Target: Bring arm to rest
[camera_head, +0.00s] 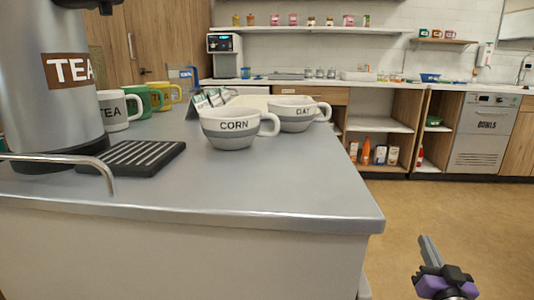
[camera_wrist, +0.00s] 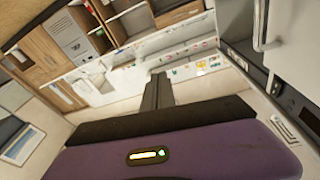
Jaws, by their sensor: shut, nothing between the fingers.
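My gripper (camera_head: 429,248) shows at the lower right of the head view, beyond the right edge of the counter and above the floor. Its dark fingers are together with nothing between them. In the wrist view the shut gripper (camera_wrist: 158,90) points away from the purple wrist body, toward the far shelves. It touches nothing that I can see. Most of my arm is out of view.
A grey counter (camera_head: 250,190) fills the left. It holds a CORN cup (camera_head: 228,134), an OAT cup (camera_head: 290,117), a TEA urn (camera_head: 45,100), a black drip tray (camera_head: 130,157) and several mugs. The brown floor (camera_head: 440,205) on the right is clear up to the far cabinets.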

